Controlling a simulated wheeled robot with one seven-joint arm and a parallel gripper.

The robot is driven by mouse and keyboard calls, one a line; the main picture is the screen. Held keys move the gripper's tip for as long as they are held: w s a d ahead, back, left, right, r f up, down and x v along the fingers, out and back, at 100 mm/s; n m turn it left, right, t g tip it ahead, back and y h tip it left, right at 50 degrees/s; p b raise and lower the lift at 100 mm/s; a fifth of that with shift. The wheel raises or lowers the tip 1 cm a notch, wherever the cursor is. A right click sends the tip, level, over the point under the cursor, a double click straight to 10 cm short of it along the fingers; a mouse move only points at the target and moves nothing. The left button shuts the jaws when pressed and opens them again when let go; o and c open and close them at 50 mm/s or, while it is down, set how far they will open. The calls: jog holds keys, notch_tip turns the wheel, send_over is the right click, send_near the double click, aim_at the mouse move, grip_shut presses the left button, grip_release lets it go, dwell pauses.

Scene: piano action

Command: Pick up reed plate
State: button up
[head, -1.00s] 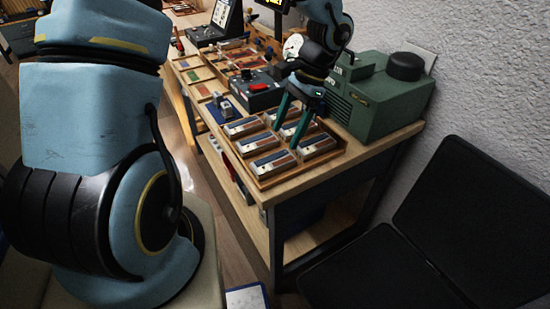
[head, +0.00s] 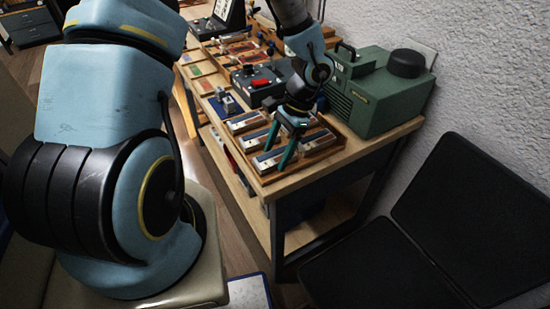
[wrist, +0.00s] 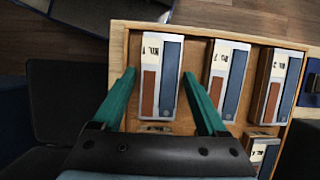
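Several reed plates lie in a wooden tray (wrist: 119,45), each with a pale labelled end, a brown strip and a blue strip. One reed plate (wrist: 150,88) is at the tray's end in the wrist view; it also shows in the head view (head: 267,163). My gripper (wrist: 159,73) is open, its two teal fingers on either side of that plate and pointing along it. Neither finger visibly grips it, and I cannot tell how far the tips are above the tray. In the head view my gripper (head: 275,158) is over the tray's near end.
Neighbouring reed plates (wrist: 228,80) stand close to the right of the fingers. A green machine (head: 378,92) stands behind the tray, near the wall. A black device with a red part (head: 260,85) and a blue stand (head: 227,104) are farther along the bench.

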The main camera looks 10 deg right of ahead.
grip_shut()
dwell(0.4)
